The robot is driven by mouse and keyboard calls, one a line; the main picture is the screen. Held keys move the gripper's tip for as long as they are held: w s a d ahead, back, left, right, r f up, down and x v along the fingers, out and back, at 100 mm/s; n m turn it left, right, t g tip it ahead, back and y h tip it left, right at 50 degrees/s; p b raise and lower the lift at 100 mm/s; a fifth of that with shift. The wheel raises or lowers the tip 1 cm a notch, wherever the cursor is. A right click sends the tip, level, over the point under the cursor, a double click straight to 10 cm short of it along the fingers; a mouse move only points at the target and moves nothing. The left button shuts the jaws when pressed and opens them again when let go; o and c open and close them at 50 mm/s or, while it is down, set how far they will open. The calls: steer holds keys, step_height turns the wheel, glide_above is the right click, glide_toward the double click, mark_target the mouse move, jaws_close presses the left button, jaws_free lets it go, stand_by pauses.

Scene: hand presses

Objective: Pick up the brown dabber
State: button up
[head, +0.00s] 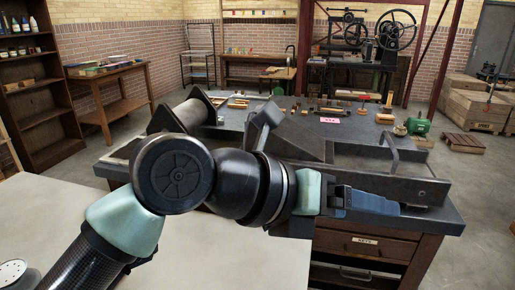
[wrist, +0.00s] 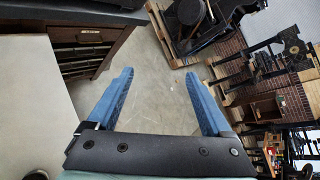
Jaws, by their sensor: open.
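I cannot pick out the brown dabber for certain. A small brown upright piece with a knob-like top (head: 386,111) stands at the back right of the dark worktop (head: 455,212) in the head view, and may be it. My gripper (head: 398,208) reaches to the right over the front of the worktop, well short of that piece. In the wrist view my gripper (wrist: 160,76) has its two blue fingers wide apart, with only bare floor between them. My arm hides part of the worktop.
A grey metal press bed with a raised handle (head: 392,150) lies along the front right of the worktop. A roller (head: 190,110) is at its left. A pale table (head: 215,250) is in front.

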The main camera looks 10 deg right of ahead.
steer(key=a+f+n+y, duration=0.1)
steer(key=a+f+y, duration=0.3)
steer(key=a+f, duration=0.3)
steer(key=a+f+n+g+y+b, duration=0.1)
steer(key=a+f+n+y, duration=0.1)
steer(key=a+f+y, duration=0.2)
steer(key=a+f+n+g+y+b, duration=0.1)
steer(key=a+f+y, duration=0.3)
steer(key=a+f, duration=0.5)
steer(key=shift+s+a+f+n, duration=0.1)
steer(key=shift+a+f+n, duration=0.1)
steer(key=shift+a, duration=1.3)
steer(key=shift+s+a+f+n, duration=0.1)
steer(key=shift+a+n, duration=0.1)
steer(key=shift+a, duration=1.25)
steer(key=shift+s+a+f+n, duration=0.1)
steer(key=shift+a+n, duration=0.1)
steer(key=shift+a, duration=1.3)
steer(key=f, duration=0.6)
steer(key=shift+w+f+b, duration=0.3)
steer(key=shift+w+b, duration=0.05)
steer(key=shift+w, duration=0.05)
steer(key=shift+w+f, duration=0.2)
steer(key=shift+f, duration=1.25)
steer(key=shift+w+f, duration=0.15)
steer(key=shift+f, duration=1.25)
jaws_close()
